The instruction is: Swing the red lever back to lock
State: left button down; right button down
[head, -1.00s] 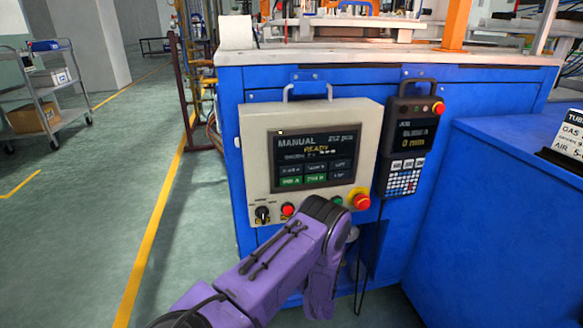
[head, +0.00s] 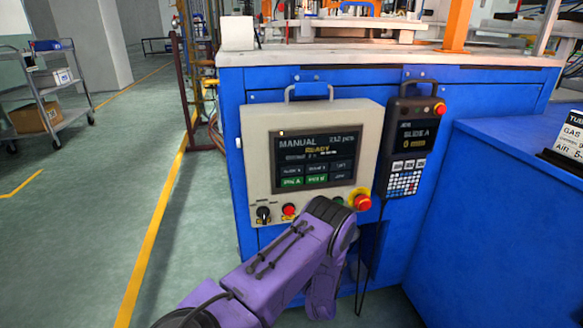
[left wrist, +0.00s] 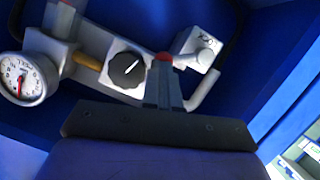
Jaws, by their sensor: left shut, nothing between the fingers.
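My left gripper (left wrist: 162,88) is shut with nothing held, its fingers pointing up in the left wrist view. A small red piece (left wrist: 163,57) shows right at the fingertips; it may be part of the red lever, but most of it is hidden and I cannot tell whether the fingers touch it. A round black knob (left wrist: 127,70) on a grey body is just left of the fingers. In the head view my purple left arm reaches to the lower front of the blue cabinet (head: 440,85), and its gripper is hidden. My right gripper is not in view.
A pressure gauge (left wrist: 21,78) and a bent metal pipe (left wrist: 205,90) flank the fittings. A beige control panel (head: 257,165) with an emergency stop (head: 362,202) hangs above my forearm. A hand pendant (head: 410,140) hangs beside it, its cable running down.

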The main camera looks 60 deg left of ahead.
pick_arm(q)
jog(key=shift+a, duration=0.1)
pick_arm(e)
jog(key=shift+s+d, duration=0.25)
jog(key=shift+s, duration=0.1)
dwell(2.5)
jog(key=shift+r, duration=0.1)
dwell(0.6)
